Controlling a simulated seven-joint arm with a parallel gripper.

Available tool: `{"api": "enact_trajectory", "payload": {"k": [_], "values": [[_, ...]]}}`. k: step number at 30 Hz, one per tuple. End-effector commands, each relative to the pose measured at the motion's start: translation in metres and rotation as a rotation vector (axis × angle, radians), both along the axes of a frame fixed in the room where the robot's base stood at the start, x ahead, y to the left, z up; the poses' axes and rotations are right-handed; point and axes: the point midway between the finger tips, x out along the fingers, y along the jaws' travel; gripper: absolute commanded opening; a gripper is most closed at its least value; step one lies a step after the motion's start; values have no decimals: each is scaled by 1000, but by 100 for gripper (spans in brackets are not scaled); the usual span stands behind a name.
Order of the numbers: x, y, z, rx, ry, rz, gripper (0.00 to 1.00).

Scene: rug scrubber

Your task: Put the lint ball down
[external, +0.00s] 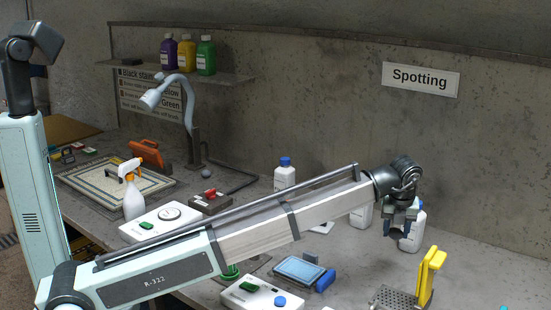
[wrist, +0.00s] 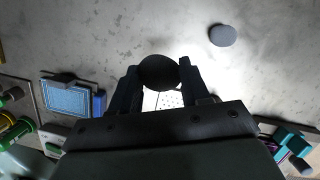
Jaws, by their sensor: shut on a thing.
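My gripper (wrist: 158,82) is shut on a dark round ball, which I take to be the lint ball (wrist: 158,70). The ball sits between the two fingertips, above the bench. In the external view, my gripper (external: 398,228) points down at the right, in front of white bottles. The ball is hard to make out there against the dark fingers.
A yellow upright tool (external: 430,275) and a perforated metal plate (external: 398,297) stand at front right. A blue-screened device (external: 300,270) lies left of them. A grey rounded thing (wrist: 222,35) lies upper right in the wrist view. Bare bench (external: 490,270) shows at the right.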

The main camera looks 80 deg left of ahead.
Motion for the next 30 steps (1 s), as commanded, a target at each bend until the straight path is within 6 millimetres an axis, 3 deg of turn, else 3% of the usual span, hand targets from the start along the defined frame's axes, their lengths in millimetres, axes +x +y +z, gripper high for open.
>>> {"api": "enact_trajectory", "payload": {"k": [6, 13, 23, 30], "values": [[2, 0, 53, 1, -3, -1, 18], [2, 0, 95, 1, -3, -1, 18], [-16, 76, 93, 0, 0, 96, 18], [-44, 161, 93, 0, 0, 205, 18]]}}
